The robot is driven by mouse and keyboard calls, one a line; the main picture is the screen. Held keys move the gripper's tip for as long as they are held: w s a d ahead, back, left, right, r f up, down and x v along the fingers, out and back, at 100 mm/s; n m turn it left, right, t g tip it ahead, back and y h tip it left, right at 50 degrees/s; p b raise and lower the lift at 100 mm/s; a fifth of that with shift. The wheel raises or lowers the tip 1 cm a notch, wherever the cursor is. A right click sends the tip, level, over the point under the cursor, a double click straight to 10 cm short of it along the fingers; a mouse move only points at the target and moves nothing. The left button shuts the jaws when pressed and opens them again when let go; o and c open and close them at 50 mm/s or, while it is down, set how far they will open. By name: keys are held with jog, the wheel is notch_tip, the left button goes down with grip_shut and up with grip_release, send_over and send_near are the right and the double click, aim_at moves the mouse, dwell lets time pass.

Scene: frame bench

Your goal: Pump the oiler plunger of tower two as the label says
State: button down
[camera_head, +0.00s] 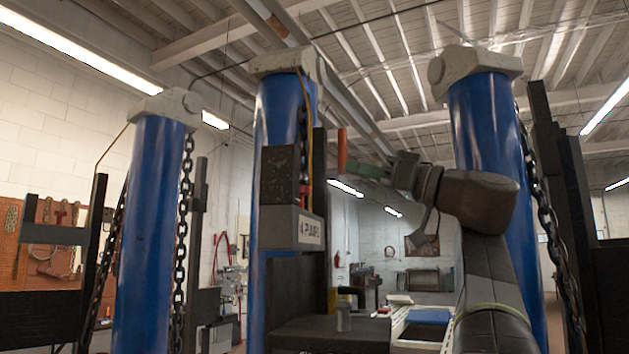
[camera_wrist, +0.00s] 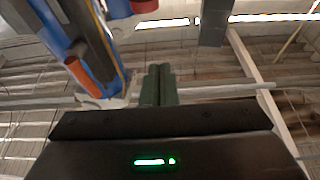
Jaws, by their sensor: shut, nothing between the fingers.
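Three blue towers stand in the head view: left (camera_head: 150,235), middle (camera_head: 278,120) and right (camera_head: 487,120). The middle one carries a dark box (camera_head: 281,188) and a grey housing with a pale label (camera_head: 309,230) that seems to read "4 PUMPS". A red part (camera_head: 305,196) shows just above the label; I cannot tell if it is the plunger. My gripper (camera_head: 352,166) is shut and empty, right of the middle tower. A red upright bar (camera_head: 342,150) shows at its fingertips; contact is unclear. In the wrist view the green fingers (camera_wrist: 160,84) are together.
In the wrist view a red-orange cylinder (camera_wrist: 84,77) and a red round end (camera_wrist: 145,5) show near a blue tower (camera_wrist: 62,22). Chains (camera_head: 183,215) hang beside the towers. A dark platform (camera_head: 330,332) with a small canister (camera_head: 343,315) lies below.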

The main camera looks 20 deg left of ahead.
jog(key=shift+a, duration=0.1)
notch_tip(320, 180, up, 3)
jog(key=p, duration=0.2)
send_over(302, 186)
jog(key=d, duration=0.3)
jog(key=f, duration=0.2)
jog(key=f+b, duration=0.1)
jog(key=shift+s+a+f, duration=0.1)
jog(key=shift+a+f, duration=0.25)
jog(key=shift+a, duration=0.05)
jog(key=shift+f, duration=0.95)
